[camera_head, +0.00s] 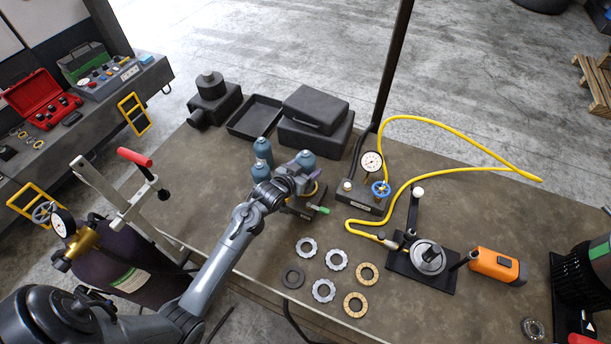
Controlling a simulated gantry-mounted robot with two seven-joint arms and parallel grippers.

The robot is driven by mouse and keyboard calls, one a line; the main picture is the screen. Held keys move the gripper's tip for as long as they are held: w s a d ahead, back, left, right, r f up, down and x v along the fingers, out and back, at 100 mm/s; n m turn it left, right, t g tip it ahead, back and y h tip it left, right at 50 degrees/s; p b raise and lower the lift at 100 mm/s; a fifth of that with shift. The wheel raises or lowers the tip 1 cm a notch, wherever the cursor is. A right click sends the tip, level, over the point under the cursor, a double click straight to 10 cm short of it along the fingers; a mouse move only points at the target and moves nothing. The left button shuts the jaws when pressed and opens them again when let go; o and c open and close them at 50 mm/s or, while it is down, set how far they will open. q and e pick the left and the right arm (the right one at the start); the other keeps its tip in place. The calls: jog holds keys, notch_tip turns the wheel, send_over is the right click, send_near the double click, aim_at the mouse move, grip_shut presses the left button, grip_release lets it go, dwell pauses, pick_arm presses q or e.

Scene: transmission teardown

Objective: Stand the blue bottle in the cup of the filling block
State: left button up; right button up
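A blue bottle (306,160) stands roughly upright just behind my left gripper (308,180), which hides its lower part. My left arm reaches in from the lower left, and the gripper is right at this bottle and above the filling block (303,211). The fingers are too hidden to tell whether they are closed on the bottle. The block is a dark base with a green-tipped handle at its right side. Its cup is hidden by my gripper, so I cannot tell whether the bottle is in it. My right gripper is not in view.
Two more blue bottles (262,150) (260,172) stand to the left. Black cases (315,110) lie behind. A gauge block (364,195) with a yellow hose (441,177) is to the right. Several rings (337,260) lie in front. An orange tool (497,267) lies far right.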

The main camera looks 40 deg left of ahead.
pick_arm(q)
jog(key=shift+f, duration=1.8)
jog(key=shift+f, duration=0.15)
jog(key=o, duration=1.8)
jog(key=shift+f, duration=0.1)
